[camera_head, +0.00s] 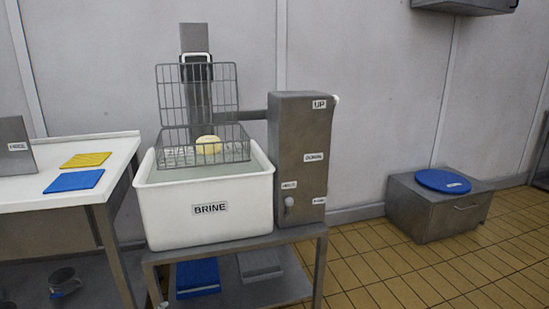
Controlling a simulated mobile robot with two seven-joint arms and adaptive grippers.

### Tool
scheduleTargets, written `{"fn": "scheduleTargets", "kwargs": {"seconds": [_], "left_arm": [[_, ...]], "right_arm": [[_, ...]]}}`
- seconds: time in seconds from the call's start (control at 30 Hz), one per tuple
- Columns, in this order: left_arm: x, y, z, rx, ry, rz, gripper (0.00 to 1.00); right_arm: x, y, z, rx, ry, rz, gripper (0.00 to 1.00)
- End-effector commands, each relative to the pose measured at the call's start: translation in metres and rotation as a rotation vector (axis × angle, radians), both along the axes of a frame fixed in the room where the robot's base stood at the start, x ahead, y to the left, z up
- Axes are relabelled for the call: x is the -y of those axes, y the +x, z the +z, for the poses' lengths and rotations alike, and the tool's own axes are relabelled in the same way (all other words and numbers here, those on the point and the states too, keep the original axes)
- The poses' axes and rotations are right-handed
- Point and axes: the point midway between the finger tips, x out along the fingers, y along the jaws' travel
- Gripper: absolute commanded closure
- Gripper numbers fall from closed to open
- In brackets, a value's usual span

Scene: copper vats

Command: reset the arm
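Neither of my grippers can be made out in the head view. A wire basket (197,108) hangs on a grey upright post (194,40) above a white tub labelled BRINE (208,208). A pale yellow round piece (209,145) lies in the basket. The basket's bottom is at about the level of the tub's rim; whether it touches the liquid I cannot tell. A horizontal grey arm (253,115) runs from the post to a steel control box (302,150) with labels, one reading UP, and a small knob (289,201) low on its front.
A white table (120,150) on the left holds a yellow mat (86,160) and a blue mat (74,181). A steel stand (235,246) carries the tub. A low steel box (440,208) with a blue disc (443,181) stands right. The tiled floor at front right is clear.

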Motion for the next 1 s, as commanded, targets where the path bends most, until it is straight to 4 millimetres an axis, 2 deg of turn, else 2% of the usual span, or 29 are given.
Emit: {"fn": "scheduleTargets", "kwargs": {"seconds": [0.03, 0.17, 0.2, 0.33, 0.4, 0.5, 0.6, 0.7, 0.8, 1.0], "left_arm": [[-0.001, -0.030, -0.032, -0.081, -0.053, 0.052, 0.69], [-0.005, -0.105, -0.099, -0.274, -0.173, 0.193, 0.69], [-0.005, -0.130, -0.117, -0.332, -0.208, 0.237, 0.69], [-0.001, -0.214, -0.167, -0.519, -0.306, 0.379, 0.69], [0.001, -0.257, -0.187, -0.610, -0.347, 0.450, 0.69], [0.007, -0.309, -0.205, -0.716, -0.394, 0.534, 0.69], [0.011, -0.344, -0.215, -0.785, -0.421, 0.592, 0.69], [0.013, -0.362, -0.220, -0.823, -0.437, 0.623, 0.69], [0.014, -0.368, -0.221, -0.835, -0.441, 0.633, 0.69], [0.014, -0.368, -0.221, -0.835, -0.439, 0.632, 0.69]], "right_arm": [[0.000, 0.000, 0.000, 0.000, 0.000, 0.000, 1.00], [0.000, 0.000, 0.000, 0.001, 0.000, 0.000, 1.00], [0.000, 0.000, 0.000, 0.001, 0.000, 0.000, 1.00], [0.000, 0.001, 0.000, 0.002, 0.000, 0.000, 1.00], [0.000, 0.002, 0.001, 0.003, 0.000, 0.000, 1.00], [0.000, 0.003, 0.001, 0.005, 0.000, 0.001, 1.00], [0.000, 0.004, 0.001, 0.006, 0.000, 0.001, 1.00], [0.000, 0.004, 0.001, 0.006, 0.000, 0.001, 1.00], [0.000, 0.004, 0.001, 0.006, 0.000, 0.001, 1.00], [0.000, 0.004, 0.001, 0.006, 0.000, 0.001, 1.00]]}}
